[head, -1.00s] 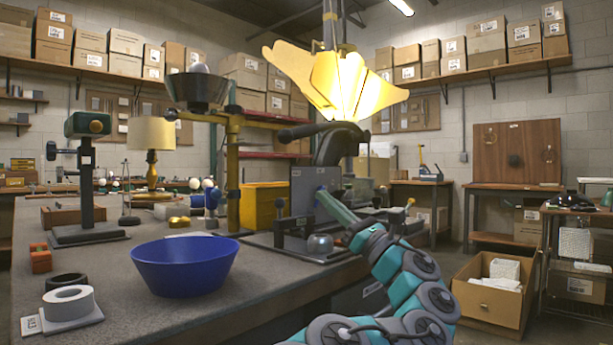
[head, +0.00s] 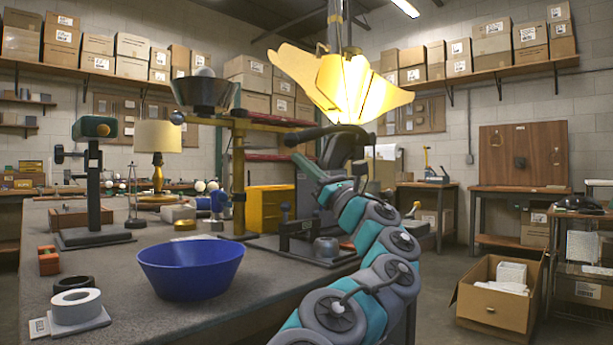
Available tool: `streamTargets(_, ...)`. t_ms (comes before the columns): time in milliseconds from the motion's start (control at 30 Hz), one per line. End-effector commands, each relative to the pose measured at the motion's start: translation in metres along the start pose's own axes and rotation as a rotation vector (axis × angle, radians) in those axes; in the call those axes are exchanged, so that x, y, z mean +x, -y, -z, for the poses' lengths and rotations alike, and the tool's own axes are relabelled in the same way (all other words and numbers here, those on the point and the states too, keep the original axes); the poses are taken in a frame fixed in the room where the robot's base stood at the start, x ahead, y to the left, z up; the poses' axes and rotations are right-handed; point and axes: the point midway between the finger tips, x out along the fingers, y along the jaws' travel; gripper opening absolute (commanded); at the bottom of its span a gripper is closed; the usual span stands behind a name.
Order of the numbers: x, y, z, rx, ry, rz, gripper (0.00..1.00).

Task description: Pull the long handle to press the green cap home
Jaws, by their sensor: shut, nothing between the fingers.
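The long black handle (head: 312,133) runs roughly level, its rounded grip at the left end. It belongs to the dark bench press (head: 338,152) at the right end of the workbench. My gripper (head: 299,158) is shut and empty, just below the grip. The frame does not show whether it touches the handle. My arm covers part of the press. I cannot make out a green cap under the press; that area is hidden or too small to tell. A short metal cylinder (head: 326,247) stands at the press base (head: 300,250).
A blue bowl (head: 190,270) and a white ring (head: 76,306) are on the near bench. A green-headed stand (head: 94,170) is at the left. A yellow post (head: 238,180) and a lit yellow-petalled lamp (head: 345,85) are near the press. Open floor lies right of the bench.

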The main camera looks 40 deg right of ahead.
Motion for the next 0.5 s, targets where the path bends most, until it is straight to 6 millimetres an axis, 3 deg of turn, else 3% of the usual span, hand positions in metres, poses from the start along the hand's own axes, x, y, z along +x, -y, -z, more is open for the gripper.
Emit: streamTargets(500, 0.0049, -0.0005, -0.0048, 0.002, 0.0, 0.0, 0.0)
